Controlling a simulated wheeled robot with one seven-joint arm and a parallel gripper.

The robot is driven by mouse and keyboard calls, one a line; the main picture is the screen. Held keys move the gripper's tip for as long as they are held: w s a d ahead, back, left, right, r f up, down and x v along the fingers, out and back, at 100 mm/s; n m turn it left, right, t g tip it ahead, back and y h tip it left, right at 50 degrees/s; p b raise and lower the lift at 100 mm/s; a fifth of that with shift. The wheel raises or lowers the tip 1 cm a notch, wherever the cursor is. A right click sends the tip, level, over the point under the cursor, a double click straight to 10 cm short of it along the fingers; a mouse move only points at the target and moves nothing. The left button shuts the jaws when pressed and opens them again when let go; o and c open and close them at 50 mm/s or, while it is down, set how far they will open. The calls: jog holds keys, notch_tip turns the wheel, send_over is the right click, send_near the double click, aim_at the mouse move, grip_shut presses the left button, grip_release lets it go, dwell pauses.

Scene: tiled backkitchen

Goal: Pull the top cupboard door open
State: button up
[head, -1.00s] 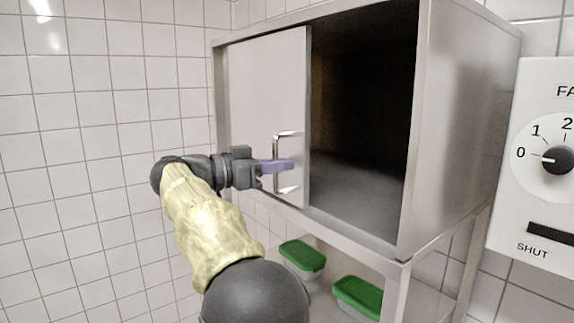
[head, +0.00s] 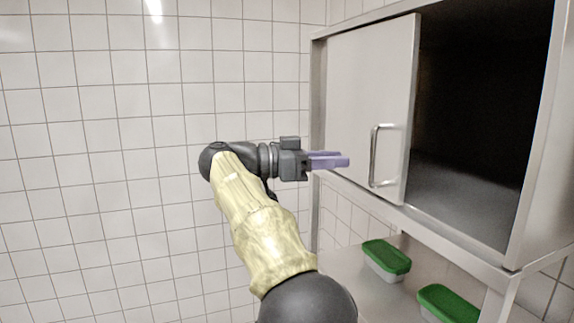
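The cupboard door (head: 362,95) is a pale metal panel on the left half of the steel cupboard's front. The right half of the front is uncovered and shows a dark interior (head: 475,110). A vertical bar handle (head: 376,158) stands near the door's right edge. My gripper (head: 335,159) is left of the handle and apart from it, with its purple fingers pointing right. The two fingers show as separate, one partly behind the other, with nothing between them, and they look open.
Below the cupboard is a shelf with two green-lidded tubs (head: 387,257) (head: 447,304). The cupboard's steel frame (head: 420,221) runs along the lower edge. A white tiled wall (head: 110,150) fills the left, with free room beside my arm.

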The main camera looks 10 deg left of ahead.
jog(key=p+v, duration=0.1)
jog(key=v, duration=0.8)
jog(key=shift+p, duration=0.4)
jog(key=shift+w, duration=0.2)
